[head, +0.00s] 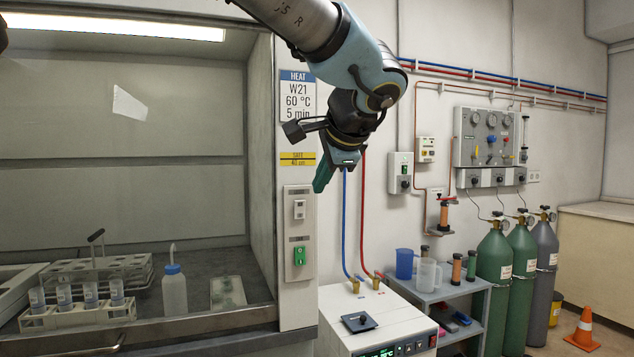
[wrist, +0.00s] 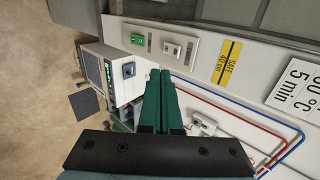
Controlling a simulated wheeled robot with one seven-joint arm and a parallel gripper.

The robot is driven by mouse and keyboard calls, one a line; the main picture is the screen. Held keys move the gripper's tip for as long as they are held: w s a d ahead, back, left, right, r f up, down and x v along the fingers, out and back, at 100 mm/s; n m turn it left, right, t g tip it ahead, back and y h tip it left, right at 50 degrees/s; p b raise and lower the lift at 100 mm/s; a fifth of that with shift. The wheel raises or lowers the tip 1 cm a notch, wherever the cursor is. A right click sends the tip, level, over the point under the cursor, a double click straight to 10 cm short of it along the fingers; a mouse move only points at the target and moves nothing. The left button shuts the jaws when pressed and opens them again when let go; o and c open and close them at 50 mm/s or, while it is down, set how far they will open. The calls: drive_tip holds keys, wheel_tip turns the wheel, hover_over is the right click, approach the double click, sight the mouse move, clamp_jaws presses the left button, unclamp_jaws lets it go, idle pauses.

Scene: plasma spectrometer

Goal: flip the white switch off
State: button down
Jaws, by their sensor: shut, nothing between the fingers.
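The white switch (head: 299,209) is on the upper part of the pale panel (head: 298,285) at the fume hood's right edge. A green switch (head: 300,256) is below it on the same panel. In the wrist view the white switch (wrist: 171,47) shows beyond my fingertips, with the green switch (wrist: 137,39) to its left. My gripper (head: 322,182) is shut and empty, with its green fingers to the right of and a little above the white switch in the head view. In the wrist view the fingertips (wrist: 161,72) are together, apart from the switch.
A white bench unit (head: 375,310) with blue and red hoses stands right of the panel. The fume hood holds a wash bottle (head: 174,291) and tube racks (head: 75,315). Gas cylinders (head: 494,275) and an orange cone (head: 584,330) are at the right. A yellow label (head: 298,159) is above the switch.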

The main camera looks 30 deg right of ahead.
sight(299, 201)
drive_tip(key=p+x, duration=0.1)
drive_tip(key=x, duration=0.2)
drive_tip(key=w+r+p+x, duration=0.1)
drive_tip(key=x, duration=0.2)
drive_tip(key=p+x, duration=0.1)
drive_tip(key=x, duration=0.3)
drive_tip(key=shift+w+r+p, duration=0.15)
drive_tip(key=shift+r+p, duration=0.15)
drive_tip(key=shift+r, duration=0.05)
drive_tip(key=shift+w+d+f, duration=0.1)
drive_tip(key=shift+w+d, duration=0.05)
drive_tip(key=shift+w, duration=0.45)
drive_tip(key=shift+w, duration=0.1)
drive_tip(key=shift+w+r, duration=0.2)
drive_tip(key=shift+w, duration=0.25)
drive_tip(key=shift+r+p, duration=0.45)
drive_tip(key=shift+r, duration=0.35)
